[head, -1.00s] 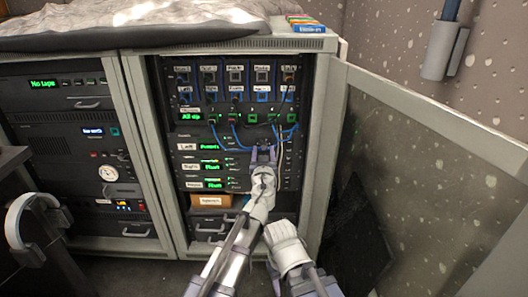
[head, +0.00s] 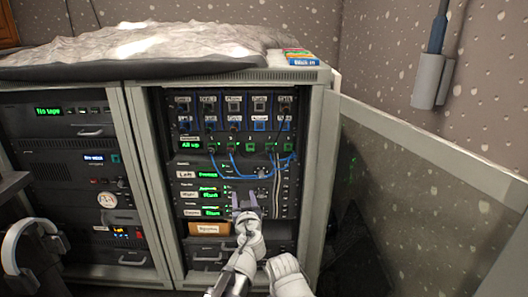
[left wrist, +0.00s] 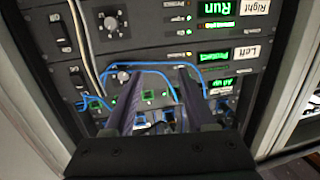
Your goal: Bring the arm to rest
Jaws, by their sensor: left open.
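My left gripper (head: 247,200) is in front of the lower part of the right-hand rack bay (head: 184,165). Its two dark fingers are spread apart with nothing between them. In the left wrist view the fingers of the gripper (left wrist: 160,78) reach up the picture toward the rack panel, which appears upside down. Blue cables (left wrist: 150,66) show around and behind the fingers. I cannot tell the exact gap to the panel. A white and grey part of my own arm shows at the bottom of the head view. My right gripper is not seen.
Blue patch cables (head: 235,170) hang across the panel, above the gripper. Rows labelled Left and Right show green displays (head: 208,175). A cardboard box (head: 208,229) sits below. An open door (head: 430,190) stands to the right, and headphones (head: 30,245) at lower left.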

